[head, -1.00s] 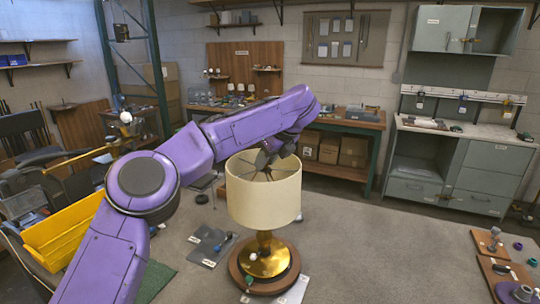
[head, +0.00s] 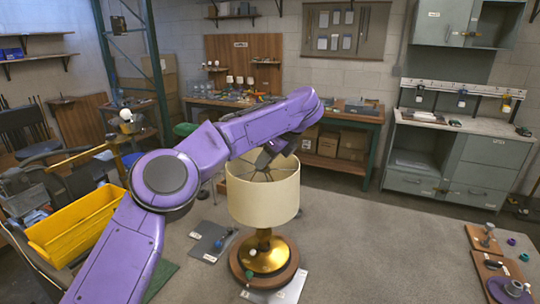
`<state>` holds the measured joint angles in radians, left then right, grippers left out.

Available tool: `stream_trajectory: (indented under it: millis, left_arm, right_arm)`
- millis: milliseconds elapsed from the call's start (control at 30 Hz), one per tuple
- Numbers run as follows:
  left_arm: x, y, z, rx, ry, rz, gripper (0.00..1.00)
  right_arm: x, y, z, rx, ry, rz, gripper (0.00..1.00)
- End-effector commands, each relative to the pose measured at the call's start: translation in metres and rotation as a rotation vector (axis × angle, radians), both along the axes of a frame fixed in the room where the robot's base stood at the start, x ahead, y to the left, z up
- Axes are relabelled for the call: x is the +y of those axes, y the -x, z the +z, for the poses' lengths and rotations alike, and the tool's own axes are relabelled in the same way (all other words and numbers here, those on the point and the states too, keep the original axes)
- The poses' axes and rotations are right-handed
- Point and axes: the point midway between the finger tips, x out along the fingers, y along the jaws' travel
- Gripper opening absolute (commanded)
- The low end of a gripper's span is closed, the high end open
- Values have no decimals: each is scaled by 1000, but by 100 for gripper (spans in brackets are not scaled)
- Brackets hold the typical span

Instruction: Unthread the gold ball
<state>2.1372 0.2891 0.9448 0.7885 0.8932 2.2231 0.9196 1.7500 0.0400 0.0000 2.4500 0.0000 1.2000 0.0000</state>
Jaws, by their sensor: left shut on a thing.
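A lamp with a cream drum shade (head: 263,200) stands upright on the table, with a gold base (head: 265,256) on a round wooden plinth (head: 246,277). My left arm reaches over from the left, and my left gripper (head: 264,160) points down at the middle of the shade's open top. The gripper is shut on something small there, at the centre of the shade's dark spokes. I cannot make out the gold ball itself; the gripper and wrist cover that spot. My right gripper is not in view.
A yellow bin (head: 78,228) stands at the left. A grey mat (head: 212,242) with small parts lies left of the lamp. Wooden boards with parts (head: 492,268) lie at the right edge. The grey table (head: 390,235) is clear between them and the lamp.

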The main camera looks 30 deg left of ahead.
Motion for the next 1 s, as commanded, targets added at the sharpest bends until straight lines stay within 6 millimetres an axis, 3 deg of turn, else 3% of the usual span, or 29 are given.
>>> stream_trajectory:
  millis: [200,600,1000]
  left_arm:
    - [-1,-1,1,3,0,57,0]
    - [-1,-1,-1,3,1,72,0]
    - [-1,-2,1,4,0,179,0]
  right_arm:
    - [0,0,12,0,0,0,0]
    - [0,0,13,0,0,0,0]
    - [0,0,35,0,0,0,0]
